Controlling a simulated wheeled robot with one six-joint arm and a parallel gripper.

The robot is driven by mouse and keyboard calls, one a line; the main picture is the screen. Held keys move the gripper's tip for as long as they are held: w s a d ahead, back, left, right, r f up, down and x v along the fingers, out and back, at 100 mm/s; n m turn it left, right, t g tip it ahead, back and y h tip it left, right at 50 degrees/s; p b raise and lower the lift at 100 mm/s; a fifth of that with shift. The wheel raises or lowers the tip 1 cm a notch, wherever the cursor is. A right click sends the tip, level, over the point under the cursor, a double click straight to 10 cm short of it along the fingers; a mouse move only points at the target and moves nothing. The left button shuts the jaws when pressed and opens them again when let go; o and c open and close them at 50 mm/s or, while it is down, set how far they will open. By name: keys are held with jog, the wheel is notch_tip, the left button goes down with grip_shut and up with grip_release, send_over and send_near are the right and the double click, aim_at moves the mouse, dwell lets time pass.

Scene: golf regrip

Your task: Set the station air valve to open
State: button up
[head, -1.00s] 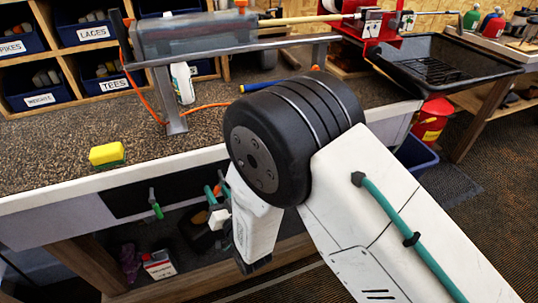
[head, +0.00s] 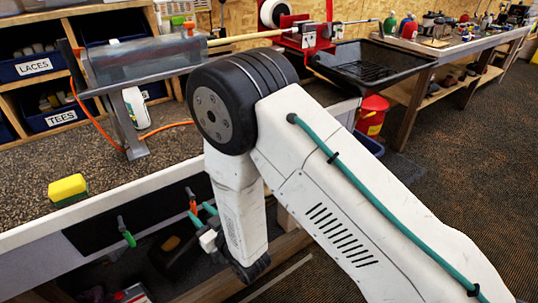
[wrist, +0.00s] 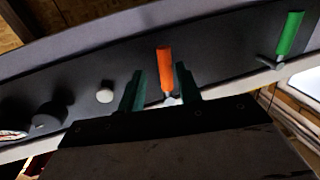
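Two levers sit on the black panel (head: 120,215) under the bench front: one with an orange handle (head: 192,200), one with a green handle (head: 127,233). No readable label shows which is the air valve. In the head view both handles hang downward from their stems. In the wrist view, which appears inverted, the orange handle (wrist: 164,56) and green handle (wrist: 290,33) point upward. My gripper (wrist: 159,72) is open, its two dark green fingers on either side of the orange handle, with gaps visible. Contact depth cannot be told. In the head view the fingers (head: 208,212) show beside the orange handle.
The wrist view also shows a pale round knob (wrist: 104,92) and a black knob (wrist: 47,117) on the panel. A yellow sponge (head: 67,188) lies near the bench edge above. The floor at right is clear.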

jog(key=w+d+r+m+g+h, duration=0.2)
jog(key=d+r+h, duration=0.2)
jog(key=d+r, duration=0.4)
jog(key=w+d+r+m+g+h, duration=0.1)
jog(key=w+d+r+m+h, duration=0.1)
jog(key=d+r, duration=0.6)
jog(key=shift+w+d+r+g+h, duration=0.4)
jog(key=shift+w+d+h, duration=0.45)
jog(key=shift+d, duration=1.55)
jog(key=shift+s, duration=0.15)
